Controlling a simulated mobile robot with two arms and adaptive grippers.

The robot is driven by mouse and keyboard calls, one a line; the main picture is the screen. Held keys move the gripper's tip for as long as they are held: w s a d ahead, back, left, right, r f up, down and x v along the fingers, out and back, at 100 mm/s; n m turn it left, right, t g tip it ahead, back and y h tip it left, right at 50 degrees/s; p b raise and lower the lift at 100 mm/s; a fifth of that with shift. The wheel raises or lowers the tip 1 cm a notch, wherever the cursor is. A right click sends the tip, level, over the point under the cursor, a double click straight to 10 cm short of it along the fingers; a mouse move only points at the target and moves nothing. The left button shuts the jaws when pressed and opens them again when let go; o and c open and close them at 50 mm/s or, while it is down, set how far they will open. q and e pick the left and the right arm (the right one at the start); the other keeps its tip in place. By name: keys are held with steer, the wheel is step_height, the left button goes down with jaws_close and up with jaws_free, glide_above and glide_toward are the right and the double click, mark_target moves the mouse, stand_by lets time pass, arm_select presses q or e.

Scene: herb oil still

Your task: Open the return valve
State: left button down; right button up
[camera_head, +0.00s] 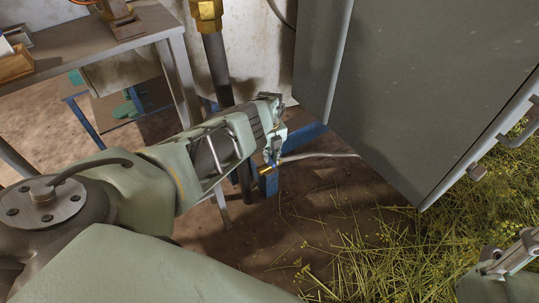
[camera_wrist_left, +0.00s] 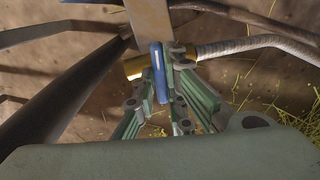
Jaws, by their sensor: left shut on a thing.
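The return valve shows in the left wrist view as a brass body (camera_wrist_left: 137,68) with a blue lever (camera_wrist_left: 157,62). My left gripper (camera_wrist_left: 161,85) is shut on the blue lever, its green fingers on either side of it. In the head view my left gripper (camera_head: 272,146) reaches in from the left, low beside the blue frame, and a small brass part of the valve (camera_head: 266,170) shows just below its fingertips. The lever is hidden there. Part of my right gripper (camera_head: 509,258) shows at the lower right edge; its fingertips are not clear.
A braided hose (camera_wrist_left: 255,46) runs right from the valve. A dark vertical pipe (camera_head: 217,68) stands behind my left gripper. A large grey cabinet-like panel (camera_head: 420,80) fills the upper right. A workbench (camera_head: 85,60) stands upper left. Cut herbs (camera_head: 385,255) cover the floor at lower right.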

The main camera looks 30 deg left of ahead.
arm_select(q)
steer(key=m, duration=1.3)
steer(key=shift+m, duration=2.1)
steer(key=c, duration=1.8)
jaws_free()
